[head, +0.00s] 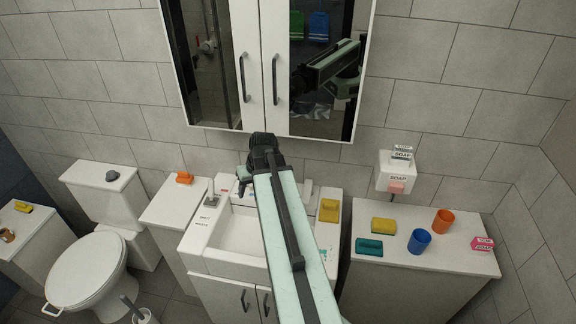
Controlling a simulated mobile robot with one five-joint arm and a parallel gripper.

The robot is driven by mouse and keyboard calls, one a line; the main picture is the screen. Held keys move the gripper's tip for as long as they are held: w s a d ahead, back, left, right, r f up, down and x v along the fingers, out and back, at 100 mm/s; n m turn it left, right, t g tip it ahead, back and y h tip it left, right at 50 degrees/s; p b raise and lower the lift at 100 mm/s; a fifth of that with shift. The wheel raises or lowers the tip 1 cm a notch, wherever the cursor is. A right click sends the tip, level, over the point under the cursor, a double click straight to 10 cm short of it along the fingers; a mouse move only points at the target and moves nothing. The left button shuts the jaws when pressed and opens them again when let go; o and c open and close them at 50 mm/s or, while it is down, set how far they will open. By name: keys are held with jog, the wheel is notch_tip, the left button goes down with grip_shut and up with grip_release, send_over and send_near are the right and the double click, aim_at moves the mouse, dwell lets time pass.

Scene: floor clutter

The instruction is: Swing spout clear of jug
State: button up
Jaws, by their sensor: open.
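My arm reaches up across the white sink (236,238) in the head view. My gripper (244,186), dark and open, is above the sink's back edge, with nothing seen between its fingers. A small pale upright piece (308,188) stands at the back of the sink, right of my arm. It may be part of the tap or its spout, but I cannot tell. I cannot make out a jug; my arm covers the middle and right of the basin.
A mirrored cabinet (272,60) hangs close above my gripper. A yellow block (329,210) sits on the sink's right ledge. The right counter (460,258) holds sponges, a blue cup (419,241) and an orange cup (444,221). A toilet (88,270) stands at left.

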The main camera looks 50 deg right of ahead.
jog(key=s+d+r+m+t+h+p, duration=0.1)
jog(key=s+d+r, duration=0.2)
jog(key=d, duration=0.4)
jog(key=s+d+r+m+p, duration=0.1)
jog(key=s+d+r, duration=0.1)
jog(key=s+d, duration=0.35)
jog(key=w+f+b, duration=0.1)
jog(key=f+b, duration=0.1)
jog(key=w+d+f+b, duration=0.1)
jog(key=w+f+b, duration=0.1)
jog(key=f, duration=0.1)
jog(key=w+d+f+b, duration=0.1)
jog(key=w+f+b, duration=0.1)
jog(key=b, duration=0.1)
jog(key=shift+w+d+f, duration=0.1)
jog(key=shift+f, duration=0.15)
jog(key=shift+r, duration=0.15)
grip_shut()
jog(key=shift+d, duration=0.15)
